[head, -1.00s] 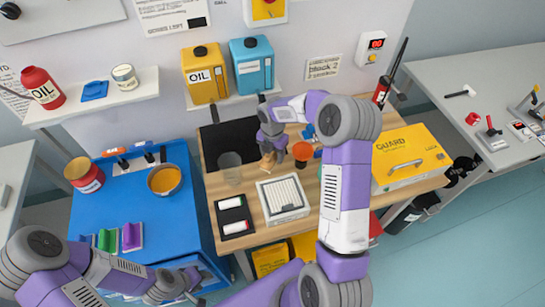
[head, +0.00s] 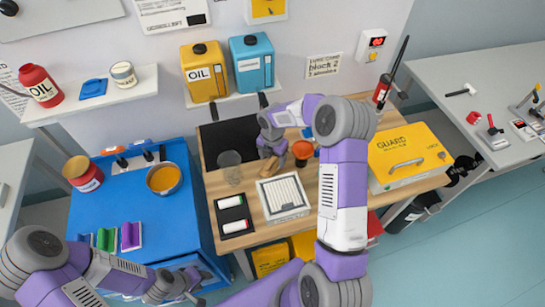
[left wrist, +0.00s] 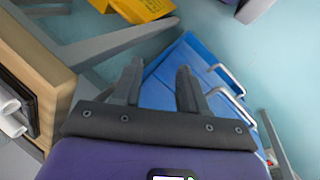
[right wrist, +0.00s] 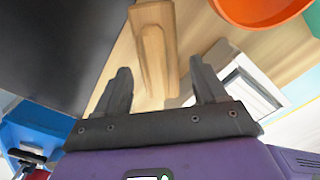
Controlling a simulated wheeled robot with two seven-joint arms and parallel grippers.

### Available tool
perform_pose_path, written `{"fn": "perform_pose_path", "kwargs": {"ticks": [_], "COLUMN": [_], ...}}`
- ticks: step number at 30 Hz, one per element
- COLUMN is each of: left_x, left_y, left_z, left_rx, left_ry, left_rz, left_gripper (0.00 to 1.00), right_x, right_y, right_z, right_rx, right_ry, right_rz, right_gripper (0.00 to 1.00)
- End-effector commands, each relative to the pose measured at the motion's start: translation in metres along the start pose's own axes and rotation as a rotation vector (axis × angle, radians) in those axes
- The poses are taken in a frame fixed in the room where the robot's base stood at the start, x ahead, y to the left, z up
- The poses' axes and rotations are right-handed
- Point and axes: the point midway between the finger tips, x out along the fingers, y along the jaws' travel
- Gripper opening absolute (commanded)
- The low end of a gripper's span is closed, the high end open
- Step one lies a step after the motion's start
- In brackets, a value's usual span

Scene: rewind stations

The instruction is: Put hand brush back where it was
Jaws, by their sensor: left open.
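The hand brush (right wrist: 155,45) is a light wooden piece with a tapering handle, lying on the wooden bench top in the right wrist view. Its handle points toward my right gripper (right wrist: 160,85), which is open, with the handle end between or just beyond its fingertips. In the head view my right gripper (head: 271,150) is over the bench and mostly hides the brush. My left gripper (left wrist: 157,85) is open and empty, low in front of the blue cart; it also shows in the head view (head: 190,284).
The bench holds a black mat (head: 232,131), a grey cup (head: 229,159), an orange bowl (head: 302,150), a white filter box (head: 283,194), a black roller tray (head: 232,215) and a yellow case (head: 405,156). The blue cart (head: 160,220) stands left.

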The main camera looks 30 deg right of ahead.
Motion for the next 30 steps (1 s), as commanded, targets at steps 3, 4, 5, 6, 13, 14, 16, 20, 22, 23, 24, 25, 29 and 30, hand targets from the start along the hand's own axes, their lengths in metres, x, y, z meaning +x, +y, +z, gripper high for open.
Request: {"fn": "perform_pose_path", "kwargs": {"ticks": [3, 4, 5, 6, 13, 14, 16, 20, 22, 23, 24, 25, 29, 30], "left_x": [0.0, 0.0, 0.0, 0.0, -0.004, -0.006, -0.009, -0.009, -0.01, -0.011, -0.011, -0.011, -0.013, -0.013], "left_y": [0.0, 0.0, 0.0, 0.0, 0.002, 0.002, 0.003, 0.004, 0.004, 0.004, 0.004, 0.004, 0.005, 0.005], "left_z": [0.0, 0.0, 0.0, 0.0, 0.0, 0.0, 0.0, 0.0, 0.001, 0.001, 0.001, 0.001, 0.001, 0.001], "left_rx": [0.0, 0.0, 0.0, 0.0, 0.0, 0.0, 0.0, 0.0, 0.0, 0.0, 0.0, 0.0, 0.0, 0.0], "left_ry": [0.0, 0.0, 0.0, 0.0, 0.0, 0.0, 0.0, 0.0, 0.0, 0.0, 0.0, 0.0, 0.0, 0.0], "left_rz": [0.0, 0.0, 0.0, 0.0, 0.0, 0.0, 0.0, 0.0, 0.0, 0.0, 0.0, 0.0, 0.0, 0.0], "left_gripper": [0.43, 0.43, 0.43, 0.43, 0.43, 0.43, 0.43, 0.43, 0.43, 0.43, 0.43, 0.43, 0.43, 0.43], "right_x": [0.0, 0.0, 0.0, 0.0, -0.007, -0.01, -0.02, -0.047, -0.064, -0.071, -0.08, -0.086, -0.11, -0.116], "right_y": [0.0, 0.0, 0.0, 0.0, 0.0, 0.0, 0.001, 0.0, 0.001, 0.001, 0.001, 0.001, 0.001, 0.001], "right_z": [0.0, 0.0, 0.0, 0.0, 0.0, 0.0, 0.001, 0.001, 0.001, 0.001, 0.001, 0.001, 0.0, 0.0], "right_rx": [0.0, 0.0, 0.0, 0.0, 0.0, 0.0, 0.0, 0.001, 0.001, 0.002, 0.002, 0.001, 0.0, 0.001], "right_ry": [0.0, 0.0, 0.0, 0.0, -0.001, -0.001, -0.003, -0.004, -0.005, -0.004, -0.004, -0.004, -0.002, -0.002], "right_rz": [0.0, 0.0, 0.0, 0.0, 0.001, 0.001, 0.004, 0.004, 0.005, 0.005, 0.005, 0.004, 0.004, 0.003], "right_gripper": [0.83, 0.83, 0.83, 0.83, 0.83, 0.83, 0.83, 0.83, 0.83, 0.83, 0.83, 0.83, 0.83, 0.83]}}
